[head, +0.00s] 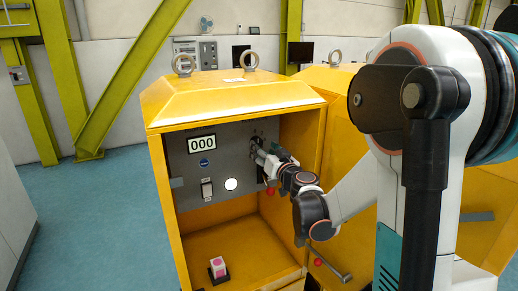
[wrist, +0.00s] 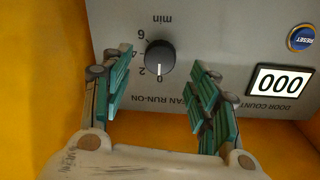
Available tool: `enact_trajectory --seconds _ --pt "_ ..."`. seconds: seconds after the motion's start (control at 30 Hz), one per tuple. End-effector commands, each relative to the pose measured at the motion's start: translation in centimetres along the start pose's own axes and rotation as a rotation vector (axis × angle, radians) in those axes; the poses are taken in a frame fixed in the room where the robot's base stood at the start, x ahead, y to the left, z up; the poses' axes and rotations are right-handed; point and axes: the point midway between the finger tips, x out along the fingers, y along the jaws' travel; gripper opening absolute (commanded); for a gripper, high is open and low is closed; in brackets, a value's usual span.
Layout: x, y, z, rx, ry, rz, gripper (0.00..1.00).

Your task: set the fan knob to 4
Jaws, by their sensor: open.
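The fan knob (wrist: 160,57) is a round black dial on the grey panel, marked "FAN RUN-ON" with 0, 2, 4, 6 and "min"; the lettering appears upside down in the wrist view. Its white pointer line is at 0. My gripper (wrist: 160,66) is open, with its teal-padded fingers to either side of the knob and gaps between them and it. I cannot tell how far the fingertips are from the panel. In the head view my gripper (head: 262,156) is at the panel's right part and mostly hides the knob area.
The panel sits inside an open yellow cabinet (head: 232,92). It carries a display reading 000 (head: 202,144), a blue reset button (wrist: 301,38), a rocker switch (head: 207,189) and a white round light (head: 231,184). A pink button block (head: 218,268) stands on the cabinet floor.

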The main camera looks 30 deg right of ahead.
Motion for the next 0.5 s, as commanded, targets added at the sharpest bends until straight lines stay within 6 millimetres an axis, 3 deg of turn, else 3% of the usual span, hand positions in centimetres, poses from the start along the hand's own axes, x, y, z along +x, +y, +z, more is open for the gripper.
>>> enact_trajectory --seconds 0.2,0.5 --pt "3.1 0.0 0.1 0.0 0.0 -0.002 0.55" --pt "4.2 -0.1 0.0 0.0 0.0 -0.001 0.55"
